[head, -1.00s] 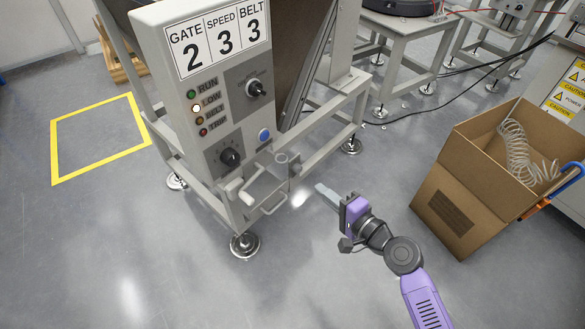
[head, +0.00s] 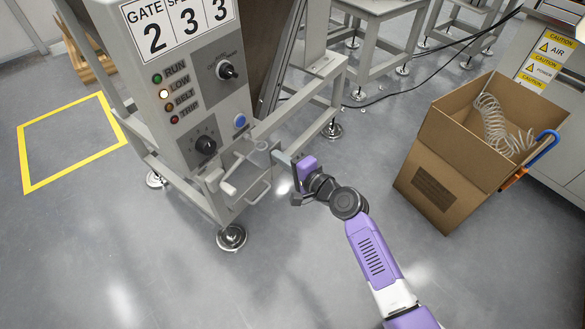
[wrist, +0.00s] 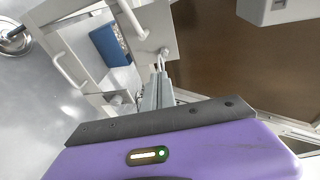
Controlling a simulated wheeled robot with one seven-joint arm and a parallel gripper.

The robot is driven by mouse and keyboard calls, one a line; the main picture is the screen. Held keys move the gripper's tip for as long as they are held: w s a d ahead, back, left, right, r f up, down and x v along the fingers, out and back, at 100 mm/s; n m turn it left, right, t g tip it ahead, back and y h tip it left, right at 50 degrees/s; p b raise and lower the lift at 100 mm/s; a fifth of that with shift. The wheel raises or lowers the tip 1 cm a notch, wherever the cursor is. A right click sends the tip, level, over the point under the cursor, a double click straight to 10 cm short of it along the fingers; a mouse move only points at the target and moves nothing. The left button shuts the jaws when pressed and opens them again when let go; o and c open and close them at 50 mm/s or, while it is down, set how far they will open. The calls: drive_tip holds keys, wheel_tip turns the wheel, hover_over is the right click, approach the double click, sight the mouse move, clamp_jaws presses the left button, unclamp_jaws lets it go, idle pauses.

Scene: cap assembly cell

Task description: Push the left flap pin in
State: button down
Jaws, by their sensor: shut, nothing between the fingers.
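My gripper (head: 275,156) is shut and empty, at the right side of the small metal flap assembly (head: 245,172) under the control panel. In the wrist view its closed fingers (wrist: 158,82) point at a small pale round knob (wrist: 165,52) on a light grey plate. The tips appear very close to the knob; whether they touch I cannot tell. A pale cylindrical part (head: 213,180) sticks out at the flap assembly's left in the head view. I cannot tell for certain which part is the left flap pin, nor how deep it sits.
The control panel (head: 187,112) with knobs and lamps rises above the flap. Its grey frame rail (head: 305,108) runs close behind my gripper. A cardboard box (head: 440,160) with a coiled hose stands at the right. The floor in front is clear.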

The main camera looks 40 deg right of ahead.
sight(257, 142)
drive_tip(key=w, duration=0.3)
drive_tip(key=shift+w+a+f+b, duration=0.1)
drive_tip(key=shift+w+f+b, duration=0.05)
drive_tip(key=shift+f+b, duration=0.2)
drive_tip(key=shift+w+a+r, duration=0.1)
drive_tip(key=shift+w+a, duration=0.05)
drive_tip(key=shift+w, duration=0.45)
drive_tip(key=shift+w+a, duration=0.15)
drive_tip(key=shift+w, duration=0.4)
